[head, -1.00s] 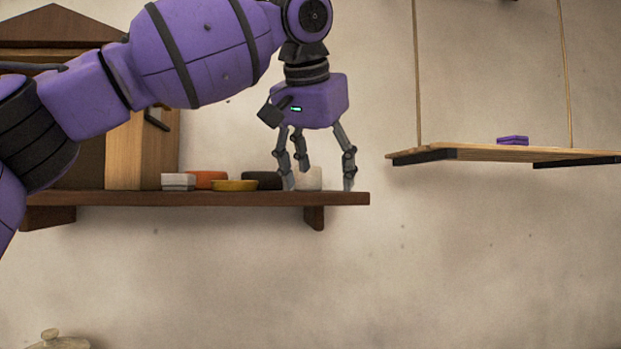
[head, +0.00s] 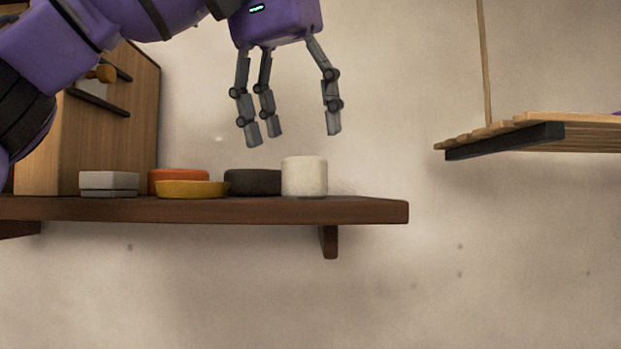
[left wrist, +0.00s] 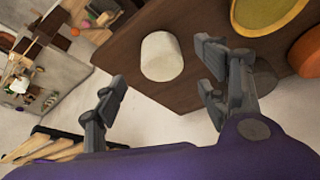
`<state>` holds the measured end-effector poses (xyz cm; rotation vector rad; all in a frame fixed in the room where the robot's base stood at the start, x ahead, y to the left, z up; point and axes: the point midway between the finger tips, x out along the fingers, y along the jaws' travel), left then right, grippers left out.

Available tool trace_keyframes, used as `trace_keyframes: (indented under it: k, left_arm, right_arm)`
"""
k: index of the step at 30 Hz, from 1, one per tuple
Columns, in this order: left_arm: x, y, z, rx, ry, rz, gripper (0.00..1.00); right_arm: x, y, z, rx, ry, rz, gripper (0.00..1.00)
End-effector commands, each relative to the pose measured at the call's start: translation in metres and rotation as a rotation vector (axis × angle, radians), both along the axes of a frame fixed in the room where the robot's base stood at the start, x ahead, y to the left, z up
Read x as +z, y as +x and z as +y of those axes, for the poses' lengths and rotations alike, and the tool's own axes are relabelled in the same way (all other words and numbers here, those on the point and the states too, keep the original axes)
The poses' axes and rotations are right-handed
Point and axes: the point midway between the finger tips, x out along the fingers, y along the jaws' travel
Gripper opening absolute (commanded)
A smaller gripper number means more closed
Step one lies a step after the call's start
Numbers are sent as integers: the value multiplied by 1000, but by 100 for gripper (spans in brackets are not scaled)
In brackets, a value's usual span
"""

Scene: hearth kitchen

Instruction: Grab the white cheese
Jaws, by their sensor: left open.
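The white cheese (head: 304,177) is a short upright cylinder near the right end of the dark wooden shelf (head: 370,210). In the left wrist view the cheese (left wrist: 161,56) lies ahead of the fingers, apart from them. My left gripper (head: 291,138) is open and empty, a little above the cheese and slightly to its left in the head view. Its fingers also show in the left wrist view (left wrist: 160,88). My right gripper is not in view.
On the shelf left of the cheese are a dark round thing (head: 252,182), a yellow dish (head: 192,189), an orange round thing (head: 179,176) and a grey box (head: 109,184). A hanging slatted shelf (head: 570,132) is at right. The shelf's right end is bare.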

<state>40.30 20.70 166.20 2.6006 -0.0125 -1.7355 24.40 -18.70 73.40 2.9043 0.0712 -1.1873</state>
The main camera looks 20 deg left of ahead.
Motion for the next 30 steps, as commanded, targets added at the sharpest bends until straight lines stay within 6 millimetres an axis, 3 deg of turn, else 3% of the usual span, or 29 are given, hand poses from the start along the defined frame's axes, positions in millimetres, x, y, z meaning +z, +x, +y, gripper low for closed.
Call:
trace_keyframes:
  k: [6, 18, 29, 30]
  left_arm:
    - [-13, 6, 0, 1, 1, 2, 67]
    - [-53, 22, 0, 1, 1, 2, 67]
    - [-58, 24, 0, 2, -1, -2, 67]
    - [-58, 24, 0, 2, -1, -2, 62]
  right_arm:
    - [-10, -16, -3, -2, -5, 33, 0]
    - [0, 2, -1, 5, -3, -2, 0]
    - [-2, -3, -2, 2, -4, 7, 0]
    - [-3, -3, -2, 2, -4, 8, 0]
